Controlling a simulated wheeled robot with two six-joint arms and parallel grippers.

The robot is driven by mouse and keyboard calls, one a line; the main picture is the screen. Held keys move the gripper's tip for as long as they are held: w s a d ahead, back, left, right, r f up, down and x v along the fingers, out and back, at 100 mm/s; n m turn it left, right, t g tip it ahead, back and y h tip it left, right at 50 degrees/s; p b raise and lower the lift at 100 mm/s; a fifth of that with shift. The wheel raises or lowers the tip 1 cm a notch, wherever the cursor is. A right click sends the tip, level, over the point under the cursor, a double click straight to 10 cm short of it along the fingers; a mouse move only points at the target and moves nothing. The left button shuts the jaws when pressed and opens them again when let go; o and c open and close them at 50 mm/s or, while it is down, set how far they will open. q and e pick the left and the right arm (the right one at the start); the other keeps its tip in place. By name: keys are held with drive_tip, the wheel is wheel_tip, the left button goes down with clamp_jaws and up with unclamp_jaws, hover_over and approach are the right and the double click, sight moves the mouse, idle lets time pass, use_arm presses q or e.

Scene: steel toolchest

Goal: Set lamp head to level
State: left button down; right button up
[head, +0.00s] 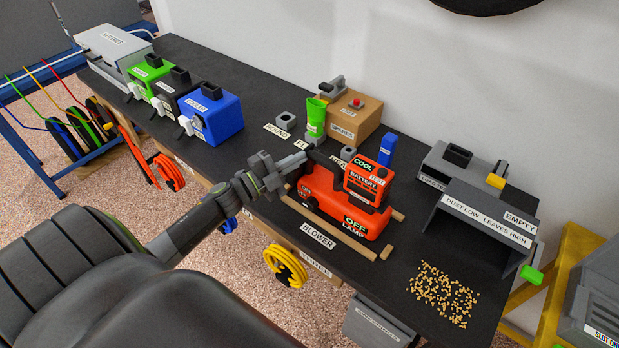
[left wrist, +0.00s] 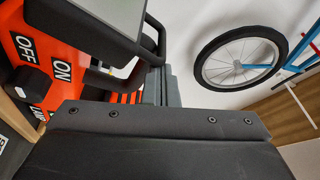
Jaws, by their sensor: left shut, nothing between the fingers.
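An orange unit (head: 325,196) stands on the black bench, with labels reading COOL, TEST, BATTERY and OFF LAMP. A dark arm-like part (head: 326,162) rises at its left back; I cannot tell for sure whether it is the lamp head or how it is tilted. My left gripper (head: 296,160) is shut and empty, close to the left back side of the unit; contact cannot be told. In the left wrist view the shut fingers (left wrist: 160,115) fill the bottom. Beyond them are the orange body (left wrist: 22,48) with ON and OFF labels and a dark-framed grey panel (left wrist: 112,14). My right gripper is not in view.
Wooden strips (head: 335,230) edge the unit's front. Behind it stand a green cup (head: 316,116), a tan box (head: 356,122) and a blue block (head: 387,150). A grey chute (head: 485,215) and loose pellets (head: 442,292) lie to the right. The bench's left middle is fairly clear.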

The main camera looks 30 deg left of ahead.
use_arm(q)
drive_tip(key=shift+a+n, duration=0.35)
drive_tip(key=shift+n, duration=0.05)
drive_tip(key=shift+a, duration=0.5)
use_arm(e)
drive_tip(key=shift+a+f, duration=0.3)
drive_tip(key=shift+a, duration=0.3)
use_arm(q)
drive_tip(key=shift+a, duration=0.1)
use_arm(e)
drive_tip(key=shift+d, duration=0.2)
